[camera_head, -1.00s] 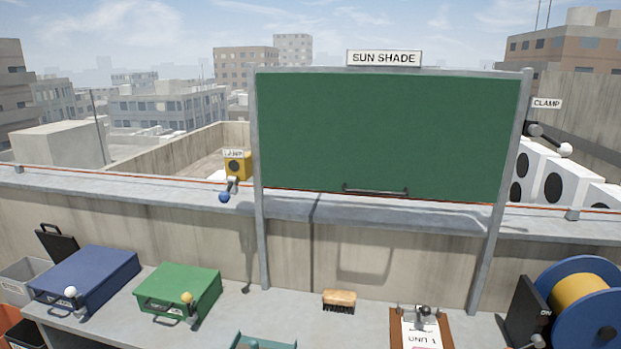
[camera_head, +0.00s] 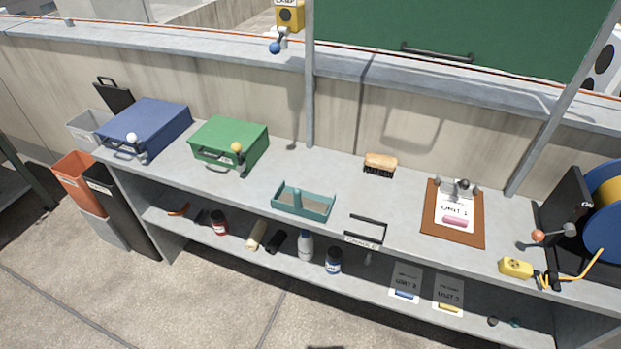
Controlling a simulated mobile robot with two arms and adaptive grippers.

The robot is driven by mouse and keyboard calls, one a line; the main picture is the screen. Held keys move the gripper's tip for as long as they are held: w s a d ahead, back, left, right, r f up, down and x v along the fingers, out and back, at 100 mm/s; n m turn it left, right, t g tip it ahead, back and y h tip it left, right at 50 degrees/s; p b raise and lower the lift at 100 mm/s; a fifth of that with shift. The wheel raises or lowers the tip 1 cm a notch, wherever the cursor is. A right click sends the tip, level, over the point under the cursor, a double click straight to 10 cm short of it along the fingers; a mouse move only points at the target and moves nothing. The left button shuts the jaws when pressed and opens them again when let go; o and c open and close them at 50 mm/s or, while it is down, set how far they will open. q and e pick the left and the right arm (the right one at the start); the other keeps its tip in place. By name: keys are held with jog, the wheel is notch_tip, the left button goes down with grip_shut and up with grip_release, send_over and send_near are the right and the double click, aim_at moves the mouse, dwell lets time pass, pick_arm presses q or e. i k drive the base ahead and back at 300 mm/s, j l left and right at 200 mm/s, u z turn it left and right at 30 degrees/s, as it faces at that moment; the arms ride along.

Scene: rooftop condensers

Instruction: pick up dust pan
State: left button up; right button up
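A shallow teal tray with raised walls and a short upright teal post (camera_head: 303,204) sits on the grey bench top near its front edge. It is the thing that looks most like the dust pan, though I cannot be sure of this. A brush with a wooden back and dark bristles (camera_head: 380,164) stands behind it to the right. Neither of my grippers is in view.
A green case (camera_head: 229,143) and blue case (camera_head: 148,128) stand left of the tray. A clipboard (camera_head: 453,212) and cable reel (camera_head: 606,220) are to the right. A small black frame (camera_head: 366,232) rises at the front edge. Bottles and cards fill the lower shelf (camera_head: 180,221).

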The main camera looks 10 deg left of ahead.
aim_at(303, 192)
jog(key=i+l+u, duration=0.1)
jog(key=l, duration=0.25)
jog(key=i+l+u, duration=0.1)
jog(key=i+l, duration=0.15)
jog(key=l, duration=0.15)
jog(key=i+l+u, duration=0.1)
jog(key=l, duration=0.3)
jog(key=i+l, duration=0.15)
jog(key=l, duration=0.25)
jog(key=u, duration=0.05)
